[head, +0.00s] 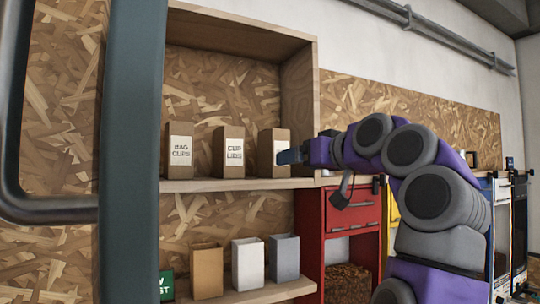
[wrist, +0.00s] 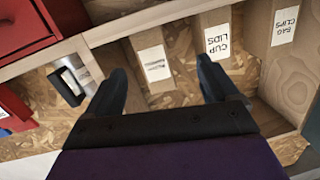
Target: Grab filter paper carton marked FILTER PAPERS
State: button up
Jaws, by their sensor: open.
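A brown carton (head: 266,146) with a white label stands at the right end of the upper shelf. My gripper reaches in from the right and covers part of it in the head view. In the wrist view this carton (wrist: 148,45) appears beyond and between my fingers; its two-line label is too small and blurred to read surely. My gripper (wrist: 160,68) is open, with one finger on each side of the carton's image. In the head view my gripper (head: 290,156) is close to the carton's label face; I cannot tell whether it touches.
Cartons marked CUP LIDS (head: 229,133) and BAG CLIPS (head: 179,131) stand left of it on the upper shelf (head: 230,184). Several open bags, one brown (head: 207,275), stand on the lower shelf. A red cabinet (head: 352,216) is at the right. A dark post (head: 133,150) stands in front at left.

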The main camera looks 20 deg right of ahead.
aim_at(281, 149)
jog(key=shift+t+h, duration=0.4)
jog(key=shift+t, duration=0.3)
jog(key=w+r+p, duration=0.1)
jog(key=w, duration=0.2)
jog(key=w+p, duration=0.1)
jog(key=w, duration=0.2)
jog(key=w+r+p, duration=0.1)
jog(key=w+p, duration=0.1)
jog(key=w, duration=0.1)
jog(key=shift+d+r, duration=0.2)
jog(key=shift+r, duration=0.1)
jog(key=shift+w+a, duration=0.15)
jog(key=shift+w, duration=0.25)
jog(key=shift+w+r+p, duration=0.2)
jog(key=shift+w+p, duration=0.2)
jog(key=shift+p, duration=0.15)
jog(key=w+p, duration=0.2)
jog(key=w, duration=0.2)
jog(key=shift+w+p, duration=0.3)
jog(key=shift+w, duration=0.05)
jog(key=shift+s, duration=0.15)
jog(key=shift+s, duration=0.1)
jog(key=shift+c, duration=0.9)
jog(key=shift+r, duration=0.1)
jog(key=c, duration=0.9)
